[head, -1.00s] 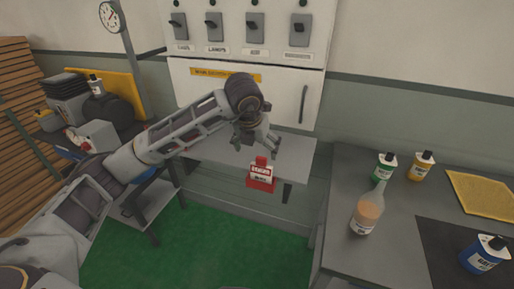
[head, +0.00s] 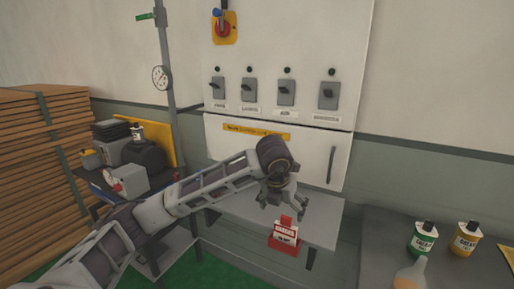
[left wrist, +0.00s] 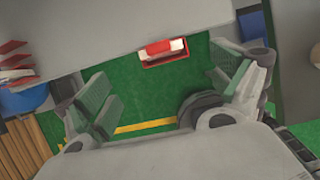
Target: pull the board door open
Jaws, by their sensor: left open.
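The white board door (head: 225,145) is shut on the lower part of the wall cabinet, below a row of switches. Its dark upright handle (head: 331,164) is near the door's right edge. My left gripper (head: 281,203) is open and empty, in front of the door's lower edge, left of and below the handle, not touching it. In the left wrist view its two green-padded fingers (left wrist: 165,105) are spread apart over the green floor. The right gripper does not show.
A grey shelf (head: 325,215) juts out below the door, with a red tagged item (head: 286,236) at its front. A bench at the right holds a green-labelled bottle (head: 423,238) and a yellow-labelled one (head: 466,238). Stacked planks (head: 35,160) stand at the left.

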